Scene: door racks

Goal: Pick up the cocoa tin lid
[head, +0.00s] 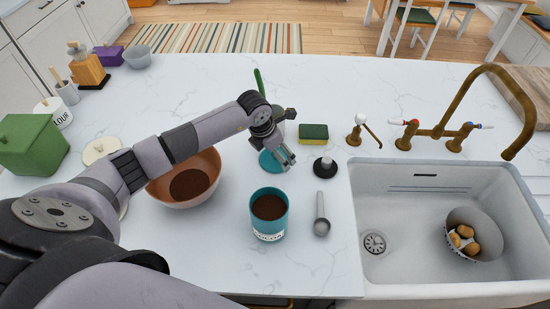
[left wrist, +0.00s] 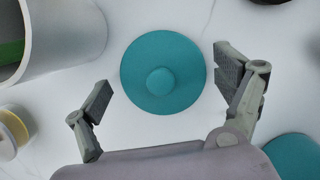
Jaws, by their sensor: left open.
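The cocoa tin lid (head: 266,163) is a teal disc with a round knob, lying flat on the white counter behind the cocoa tin. My left gripper partly hides it in the head view. In the left wrist view the whole lid (left wrist: 163,55) shows, knob facing the camera. My left gripper (head: 284,157) is open above the lid. Its fingers stand on either side of the lid in the left wrist view, with nothing between them held. The teal cocoa tin (head: 268,228) stands open, with brown powder inside. My right gripper is not in view.
A brown bowl (head: 158,190) stands left, partly behind my arm. A black stopper (head: 324,166), a sponge (head: 313,132) and a grey scoop (head: 321,222) lie right of the lid. The sink (head: 405,235) is farther right. Bare counter lies behind the sponge.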

